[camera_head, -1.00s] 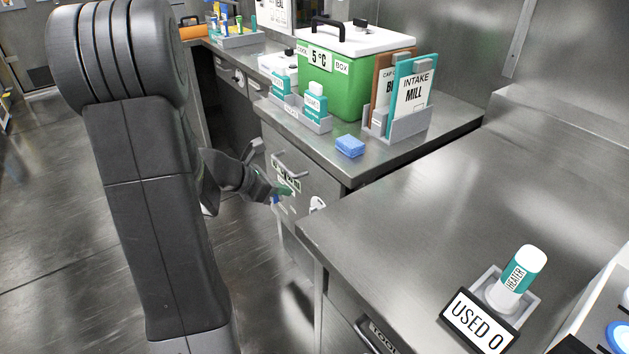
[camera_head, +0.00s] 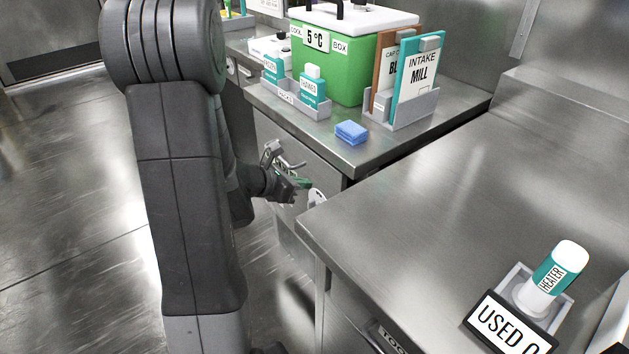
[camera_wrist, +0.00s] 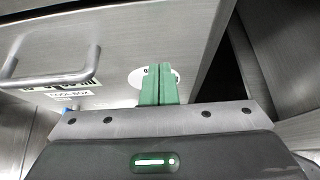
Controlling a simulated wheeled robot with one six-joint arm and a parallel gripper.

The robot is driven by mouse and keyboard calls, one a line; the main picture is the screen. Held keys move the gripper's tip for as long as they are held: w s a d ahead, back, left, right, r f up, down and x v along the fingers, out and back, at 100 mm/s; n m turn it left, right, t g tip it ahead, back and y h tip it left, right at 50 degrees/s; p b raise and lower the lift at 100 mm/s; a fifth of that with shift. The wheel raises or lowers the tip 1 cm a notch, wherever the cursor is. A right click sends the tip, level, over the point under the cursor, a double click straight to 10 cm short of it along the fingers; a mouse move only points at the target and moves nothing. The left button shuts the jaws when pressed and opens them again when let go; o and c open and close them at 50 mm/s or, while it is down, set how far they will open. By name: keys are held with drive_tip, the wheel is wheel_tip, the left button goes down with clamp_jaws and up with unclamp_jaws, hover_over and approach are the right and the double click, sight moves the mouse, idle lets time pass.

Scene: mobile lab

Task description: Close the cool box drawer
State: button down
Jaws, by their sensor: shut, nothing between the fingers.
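The drawer front (camera_head: 324,179) is under the steel counter that carries the green cool box (camera_head: 356,75). It has a bar handle (camera_head: 293,163), largely behind my gripper in the head view. In the wrist view the drawer front (camera_wrist: 125,55) fills much of the picture, with the handle (camera_wrist: 60,80) at left and a label (camera_wrist: 70,94) below it. My gripper (camera_wrist: 158,70) is shut and empty, its green fingertips together in front of the drawer front, right of the handle, over a white oval mark. I cannot tell whether the tips touch it, or how far out the drawer is.
A nearer steel worktop (camera_head: 430,200) stands to the right, its corner close to my gripper. Open floor (camera_head: 60,200) lies at left.

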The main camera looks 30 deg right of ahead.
sight(324, 168)
drive_tip(key=shift+w+d, duration=0.2)
drive_tip(key=shift+d, duration=1.9)
drive_tip(key=d+b, duration=0.2)
drive_tip(key=d, duration=0.2)
drive_tip(key=shift+w+d+f, duration=0.1)
drive_tip(key=shift+w+d, duration=0.05)
drive_tip(key=shift+d, duration=0.25)
drive_tip(key=shift+r, duration=0.25)
drive_tip(key=shift+w, duration=0.1)
